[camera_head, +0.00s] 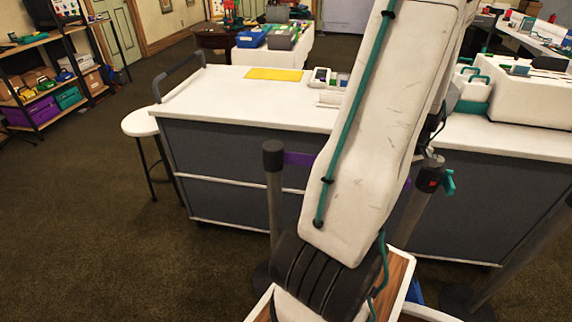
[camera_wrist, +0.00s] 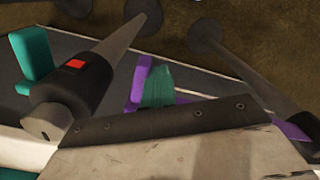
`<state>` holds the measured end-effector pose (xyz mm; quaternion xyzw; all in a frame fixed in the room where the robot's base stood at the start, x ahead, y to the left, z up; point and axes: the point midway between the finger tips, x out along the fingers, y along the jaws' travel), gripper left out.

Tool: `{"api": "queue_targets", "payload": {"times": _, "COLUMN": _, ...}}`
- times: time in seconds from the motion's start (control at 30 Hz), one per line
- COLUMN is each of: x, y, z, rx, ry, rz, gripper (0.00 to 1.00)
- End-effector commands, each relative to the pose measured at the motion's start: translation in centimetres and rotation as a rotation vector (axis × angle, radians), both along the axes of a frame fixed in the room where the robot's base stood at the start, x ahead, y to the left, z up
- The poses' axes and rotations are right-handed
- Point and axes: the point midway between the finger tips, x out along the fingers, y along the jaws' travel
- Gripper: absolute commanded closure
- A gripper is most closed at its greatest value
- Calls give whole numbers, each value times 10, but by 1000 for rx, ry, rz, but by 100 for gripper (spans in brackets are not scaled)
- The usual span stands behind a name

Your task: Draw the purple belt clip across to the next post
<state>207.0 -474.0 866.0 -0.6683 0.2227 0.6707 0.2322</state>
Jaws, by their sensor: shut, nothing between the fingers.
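The purple belt clip (camera_wrist: 138,88) shows in the wrist view as a purple bracket beside the black post head with a red square (camera_wrist: 78,88). My gripper (camera_wrist: 158,88), seen as teal fingertips ahead of the dark bolted plate, is shut and empty, close beside the clip; I cannot tell if they touch. The purple belt (camera_wrist: 292,133) shows again at the right post (camera_wrist: 262,90). In the head view the belt (camera_head: 298,159) leaves the left post (camera_head: 274,190) and passes behind my arm. The red-marked post (camera_head: 431,172) stands to the right, with a teal piece (camera_head: 449,183). My arm hides gripper and clip there.
A grey counter with a white top (camera_head: 235,100) stands behind the posts. A white stool (camera_head: 146,124) is at its left end. Another post (camera_head: 520,255) leans into the lower right of the head view. The carpet (camera_head: 100,230) at left is clear.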

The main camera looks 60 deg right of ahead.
Motion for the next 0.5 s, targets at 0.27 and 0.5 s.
{"api": "queue_targets", "payload": {"times": 0.27, "x": -1, "y": -2, "z": 33, "rx": -12, "ry": 2, "rz": 0, "gripper": 100}}
{"api": "queue_targets", "payload": {"times": 0.5, "x": -1, "y": -3, "z": 57, "rx": -15, "ry": 2, "rz": 0, "gripper": 100}}
